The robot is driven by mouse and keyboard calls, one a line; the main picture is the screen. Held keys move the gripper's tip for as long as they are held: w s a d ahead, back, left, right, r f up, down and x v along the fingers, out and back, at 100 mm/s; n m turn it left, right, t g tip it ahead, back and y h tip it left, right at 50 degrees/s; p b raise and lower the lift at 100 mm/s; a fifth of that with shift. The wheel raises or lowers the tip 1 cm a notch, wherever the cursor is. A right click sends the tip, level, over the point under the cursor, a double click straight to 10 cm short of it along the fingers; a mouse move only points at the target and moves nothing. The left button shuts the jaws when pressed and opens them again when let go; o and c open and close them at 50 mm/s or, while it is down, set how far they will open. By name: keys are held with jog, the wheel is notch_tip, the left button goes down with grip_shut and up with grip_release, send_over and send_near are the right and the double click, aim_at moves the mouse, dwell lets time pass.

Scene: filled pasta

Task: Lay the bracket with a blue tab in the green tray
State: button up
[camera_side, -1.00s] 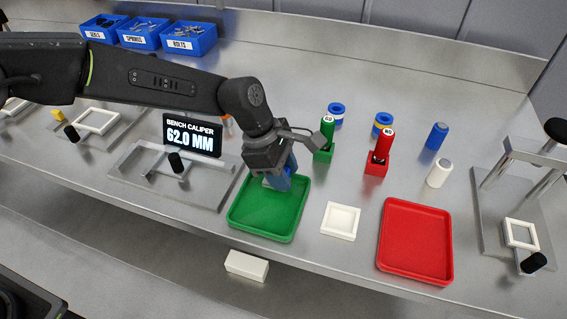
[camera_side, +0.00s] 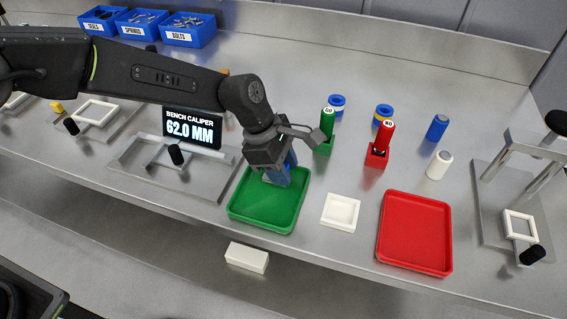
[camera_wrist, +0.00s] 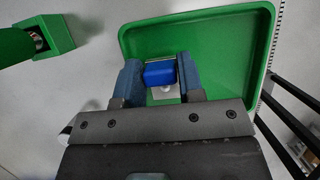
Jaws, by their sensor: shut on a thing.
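My gripper (camera_side: 280,176) is over the back part of the green tray (camera_side: 255,212) in the side view. In the wrist view, my gripper (camera_wrist: 159,62) has its blue fingers closed on the bracket, whose blue tab (camera_wrist: 160,73) shows between them. A grey metal part of the bracket (camera_wrist: 166,95) shows just below the tab. The green tray (camera_wrist: 225,55) lies under the fingers. In the side view the fingers mostly hide the bracket. I cannot tell whether it touches the tray floor.
A small white tray (camera_side: 340,225) and a red tray (camera_side: 415,232) stand to the right. A green gauge holder (camera_side: 325,145) and a red one (camera_side: 377,155) stand behind. The caliper fixture (camera_side: 205,180) is close on the left.

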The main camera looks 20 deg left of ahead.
jog(key=shift+f, duration=0.15)
jog(key=o, duration=1.1)
jog(key=shift+c, duration=0.2)
jog(key=shift+w, duration=0.1)
jog(key=shift+a+r, duration=0.15)
jog(key=shift+r, duration=0.3)
jog(key=v, duration=1.3)
jog(key=shift+f, duration=0.1)
